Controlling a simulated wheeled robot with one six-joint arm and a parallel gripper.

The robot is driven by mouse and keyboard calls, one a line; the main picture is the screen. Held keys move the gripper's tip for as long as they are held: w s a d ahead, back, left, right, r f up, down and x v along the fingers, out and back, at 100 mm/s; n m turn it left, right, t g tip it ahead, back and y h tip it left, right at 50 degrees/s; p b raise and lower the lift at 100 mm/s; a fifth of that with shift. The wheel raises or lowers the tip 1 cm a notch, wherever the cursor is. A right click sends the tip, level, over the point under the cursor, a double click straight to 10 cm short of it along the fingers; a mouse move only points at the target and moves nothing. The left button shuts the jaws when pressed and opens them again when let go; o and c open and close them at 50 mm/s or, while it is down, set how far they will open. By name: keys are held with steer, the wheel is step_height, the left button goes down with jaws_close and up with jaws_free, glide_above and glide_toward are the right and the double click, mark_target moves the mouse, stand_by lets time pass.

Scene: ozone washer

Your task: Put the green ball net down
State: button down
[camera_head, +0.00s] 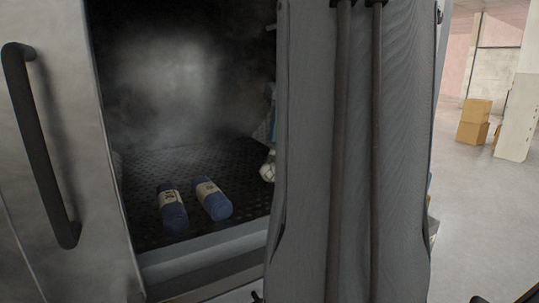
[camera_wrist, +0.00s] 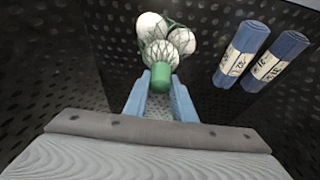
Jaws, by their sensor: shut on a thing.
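The green ball net (camera_wrist: 167,42) holds white balls in green mesh, with a solid green neck at its near end. My gripper (camera_wrist: 161,82) is shut on that green neck, its two light blue fingers on either side. The balls point away from the gripper, over the black perforated surface; whether they touch it I cannot tell. In the head view, part of the net's white balls (camera_head: 267,170) shows at the right side of the chamber opening. The gripper is mostly hidden there behind my grey arm.
Two blue rolls with beige labels lie side by side on the perforated chamber floor (camera_head: 145,190), a left roll (camera_head: 172,213) and a right roll (camera_head: 216,205). An open metal door with a dark handle (camera_head: 45,150) stands at left. Cardboard boxes (camera_head: 474,120) stand far right.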

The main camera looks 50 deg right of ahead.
steer(key=shift+f, duration=2.6)
steer(key=c, duration=1.5)
jaws_free()
steer(key=shift+s+r, duration=0.15)
steer(key=shift+r, duration=0.4)
steer(key=v, duration=1.1)
steer(key=shift+r, duration=0.1)
